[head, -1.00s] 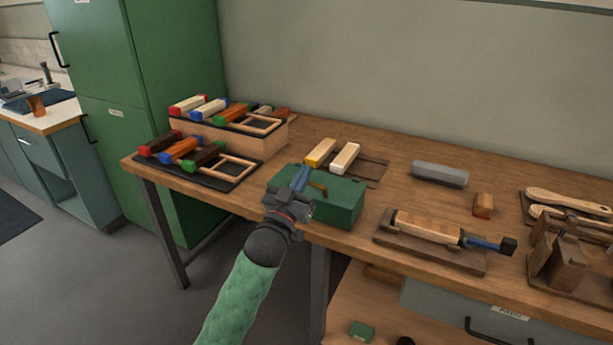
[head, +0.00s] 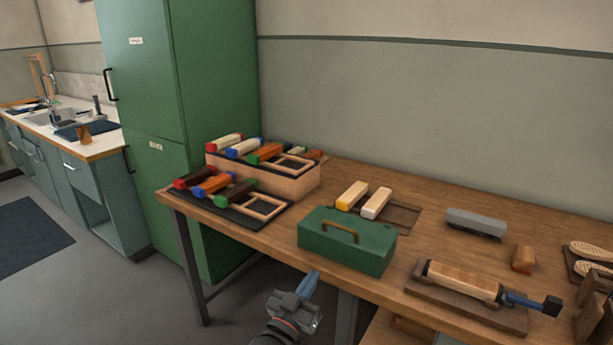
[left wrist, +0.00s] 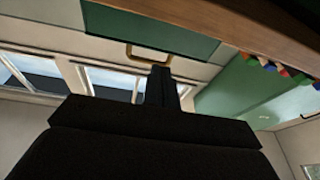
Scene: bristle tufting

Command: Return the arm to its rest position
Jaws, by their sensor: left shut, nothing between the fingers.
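My left gripper (head: 311,283) is in the lower middle of the head view, in front of the workbench's front edge and below the green box. Its blue fingers are together with nothing between them. It is apart from the green box (head: 345,246), which stands closed on the bench with its handle up. In the left wrist view the gripper's dark fingers (left wrist: 160,85) point up the picture, and part of a green box (left wrist: 150,30) shows beyond them. My right gripper is not in view.
The wooden workbench (head: 450,255) carries stepped racks with colour-ended blocks (head: 262,180), two pale blocks (head: 363,199), a grey block (head: 476,222) and a clamped wooden piece (head: 463,280). A green cabinet (head: 215,100) stands behind left.

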